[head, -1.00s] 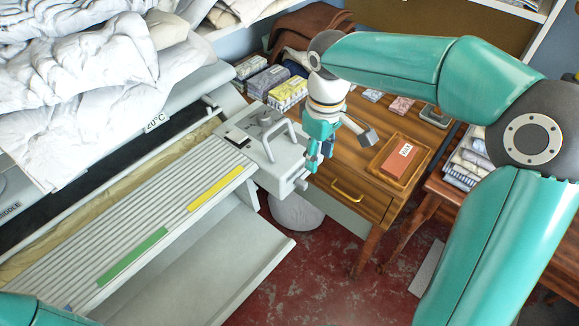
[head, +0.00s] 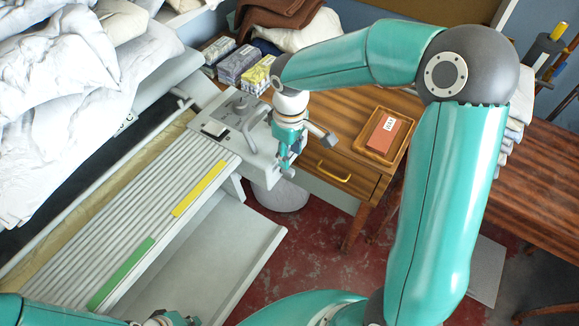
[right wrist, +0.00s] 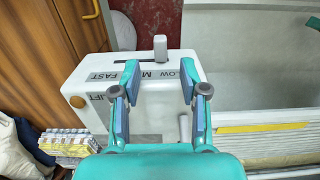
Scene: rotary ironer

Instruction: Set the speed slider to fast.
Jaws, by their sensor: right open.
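The control box (head: 238,118) is a pale block at the end of the ironer, and it also shows in the right wrist view (right wrist: 85,70). In that view its speed slider (right wrist: 160,47) is a pale upright knob on a dark slot. The FAST label (right wrist: 101,77) is at the left, with the slow label (right wrist: 170,73) at the right; the knob stands toward the slow end. My right gripper (right wrist: 159,70) is open and empty over the box, its fingertips spread either side of the knob's line. In the head view the right gripper (head: 286,163) is at the box's front edge.
A lever handle (head: 240,128) stands on the box. A wooden desk (head: 345,125) with a tray (head: 405,152) is to the right. The ribbed ironer bed (head: 130,215) lies left, heaped white linen (head: 60,100) behind it. Red floor (head: 300,240) is open in front.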

